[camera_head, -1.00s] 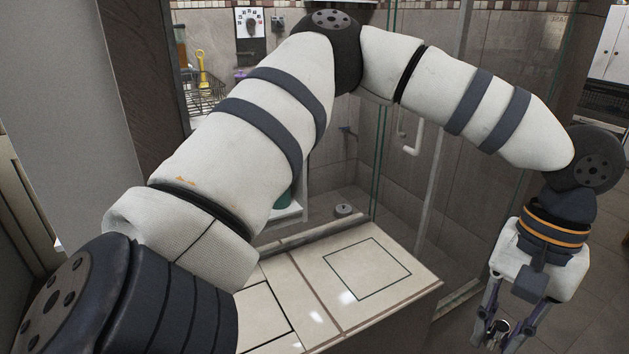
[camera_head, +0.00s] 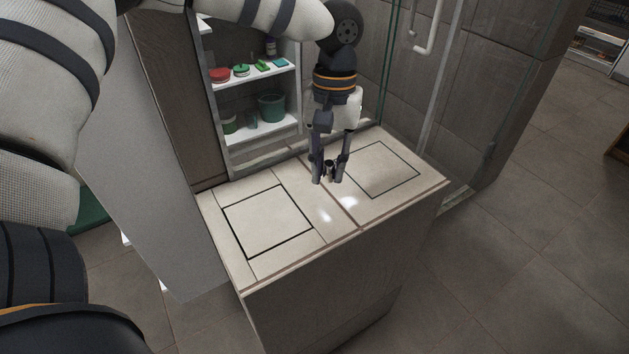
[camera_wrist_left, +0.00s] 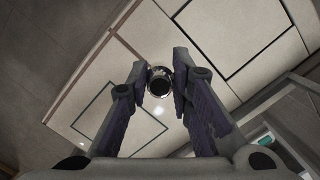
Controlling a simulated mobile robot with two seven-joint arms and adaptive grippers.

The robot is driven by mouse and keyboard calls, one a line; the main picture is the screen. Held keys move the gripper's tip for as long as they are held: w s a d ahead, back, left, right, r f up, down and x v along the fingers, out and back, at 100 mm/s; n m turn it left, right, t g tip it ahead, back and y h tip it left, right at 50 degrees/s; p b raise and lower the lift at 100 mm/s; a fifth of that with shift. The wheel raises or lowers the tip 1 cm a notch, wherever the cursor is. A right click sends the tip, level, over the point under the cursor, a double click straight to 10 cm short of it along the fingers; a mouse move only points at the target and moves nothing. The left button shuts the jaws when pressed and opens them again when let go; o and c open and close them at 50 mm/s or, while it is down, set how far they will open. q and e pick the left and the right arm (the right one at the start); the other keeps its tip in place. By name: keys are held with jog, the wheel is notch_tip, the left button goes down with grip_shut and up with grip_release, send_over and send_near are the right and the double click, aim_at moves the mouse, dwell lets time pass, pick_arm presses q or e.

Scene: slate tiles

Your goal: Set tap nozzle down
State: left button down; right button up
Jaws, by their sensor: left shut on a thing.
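The tap nozzle (camera_wrist_left: 160,82) is a small round piece with a dark opening and a shiny metal rim. My left gripper (camera_head: 328,180) is shut on it, over the tiled counter top (camera_head: 290,190). In the left wrist view the nozzle sits between the two fingertips of the left gripper (camera_wrist_left: 158,88), its opening facing the camera. In the head view the nozzle (camera_head: 328,168) is small and dark between the fingers. I cannot tell whether it touches the counter. My right gripper is not in view.
The counter top is bare around the gripper, with dark inlaid square outlines left and right. A white shelf (camera_head: 262,76) with red and green items and a green pot (camera_head: 271,107) stands behind. A glass shower panel (camera_head: 388,62) rises at the back right.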

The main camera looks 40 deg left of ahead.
aim_at(316, 198)
pick_arm(q)
jog(key=a+f, duration=0.1)
jog(key=f, duration=0.1)
jog(key=w+a+f, duration=0.1)
jog(key=f, duration=0.1)
jog(key=shift+a, duration=0.4)
jog(key=shift+w+a+f, duration=0.1)
jog(key=shift+a+f, duration=0.05)
jog(key=shift+f, duration=0.8)
jog(key=shift+a+f, duration=0.15)
jog(key=shift+f, duration=0.75)
jog(key=shift+f, duration=0.25)
jog(key=c, duration=1.4)
grip_release()
jog(key=shift+c, duration=0.2)
jog(key=shift+r, duration=0.1)
